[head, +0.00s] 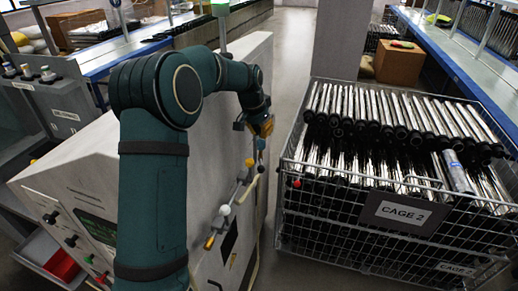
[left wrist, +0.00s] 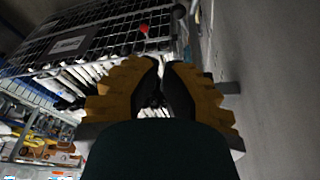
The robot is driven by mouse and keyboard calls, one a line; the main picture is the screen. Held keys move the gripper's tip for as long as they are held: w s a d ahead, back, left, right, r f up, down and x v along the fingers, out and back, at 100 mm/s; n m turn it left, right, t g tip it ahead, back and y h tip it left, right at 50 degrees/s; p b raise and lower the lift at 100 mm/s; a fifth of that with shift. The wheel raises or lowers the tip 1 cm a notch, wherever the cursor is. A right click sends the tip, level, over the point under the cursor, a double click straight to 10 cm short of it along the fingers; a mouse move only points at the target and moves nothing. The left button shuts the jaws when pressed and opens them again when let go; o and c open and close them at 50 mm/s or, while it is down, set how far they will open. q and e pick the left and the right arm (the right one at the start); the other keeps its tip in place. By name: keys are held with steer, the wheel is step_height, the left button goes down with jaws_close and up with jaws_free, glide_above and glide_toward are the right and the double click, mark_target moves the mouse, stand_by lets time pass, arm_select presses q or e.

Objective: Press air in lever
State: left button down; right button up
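The grey machine (head: 182,165) stands at the centre left. Its right side carries a row of small levers with coloured knobs: a blue knob (head: 261,143), a yellow knob (head: 249,163), a white knob (head: 224,210) and a yellow handle (head: 209,242). I cannot read which is the air in lever. My left gripper (head: 262,125) is just above the blue knob; contact is unclear. In the left wrist view its yellow, black-padded fingers (left wrist: 161,68) are drawn nearly together, with nothing clearly held between them. My right gripper is not in view.
A wire cage (head: 388,206) full of metal tubes, with a sign "CAGE 2", stands close to the right of the machine. A narrow strip of floor (head: 287,60) lies between them. A blue-edged conveyor (head: 455,70) runs at the back right. A cardboard box (head: 398,64) stands behind the cage.

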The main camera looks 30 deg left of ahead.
mark_target(250, 171)
arm_select(q)
steer(key=shift+r, duration=0.1)
stand_by(0.4)
step_height(250, 171, down, 9)
steer(key=s, duration=0.1)
steer(key=shift+f+p, duration=0.2)
steer(key=shift+p, duration=0.25)
steer(key=shift+s, duration=0.15)
stand_by(0.3)
